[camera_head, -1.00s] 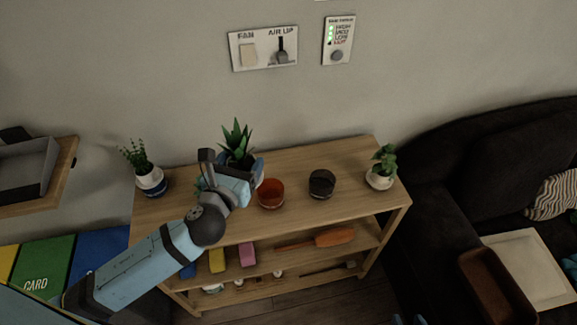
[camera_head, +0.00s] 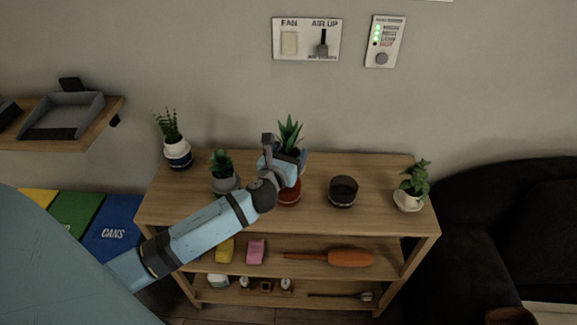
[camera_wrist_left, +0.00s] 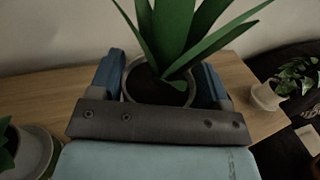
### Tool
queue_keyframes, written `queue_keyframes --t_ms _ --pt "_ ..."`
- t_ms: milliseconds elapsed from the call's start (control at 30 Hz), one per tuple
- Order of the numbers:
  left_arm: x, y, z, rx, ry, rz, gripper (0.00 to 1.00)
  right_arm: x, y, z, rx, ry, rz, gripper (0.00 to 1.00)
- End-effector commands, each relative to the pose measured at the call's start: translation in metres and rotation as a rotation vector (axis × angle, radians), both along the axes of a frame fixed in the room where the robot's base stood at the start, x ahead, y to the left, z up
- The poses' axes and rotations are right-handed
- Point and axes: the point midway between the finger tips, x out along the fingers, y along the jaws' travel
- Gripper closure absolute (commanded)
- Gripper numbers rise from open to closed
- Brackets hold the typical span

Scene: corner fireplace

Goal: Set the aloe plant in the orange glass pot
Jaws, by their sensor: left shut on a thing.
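The aloe plant (camera_head: 290,134) has long pointed green leaves and is held in my left gripper (camera_head: 283,165), over the orange glass pot. In the left wrist view the aloe's grey inner pot (camera_wrist_left: 157,88) is between the two blue fingers of the left gripper (camera_wrist_left: 160,85), upright. The orange glass pot (camera_head: 289,193) stands on the wooden shelf top, partly hidden by the gripper. I cannot tell whether the aloe's base is inside its rim. The orange pot does not show in the wrist view. My right gripper is not in view.
On the shelf top (camera_head: 390,208) stand a succulent in a grey pot (camera_head: 224,180) close to my left arm, a dark glass pot (camera_head: 343,191) to the right, a plant in a white pot (camera_head: 408,199) and a plant in a blue-and-white pot (camera_head: 179,152). A dark sofa (camera_head: 505,225) is at right.

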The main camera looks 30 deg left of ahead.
Motion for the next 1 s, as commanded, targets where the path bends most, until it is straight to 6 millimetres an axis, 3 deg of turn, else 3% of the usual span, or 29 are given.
queue_keyframes --t_ms 33,367,1000 --pt "0.004 0.006 -0.008 -0.002 -0.002 0.009 0.43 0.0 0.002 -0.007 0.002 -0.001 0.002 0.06" --pt "0.007 0.011 -0.017 -0.005 -0.001 0.017 0.43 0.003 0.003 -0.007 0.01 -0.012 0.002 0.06" --pt "0.007 0.01 -0.062 -0.004 0.0 0.016 0.43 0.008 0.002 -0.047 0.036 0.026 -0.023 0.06"
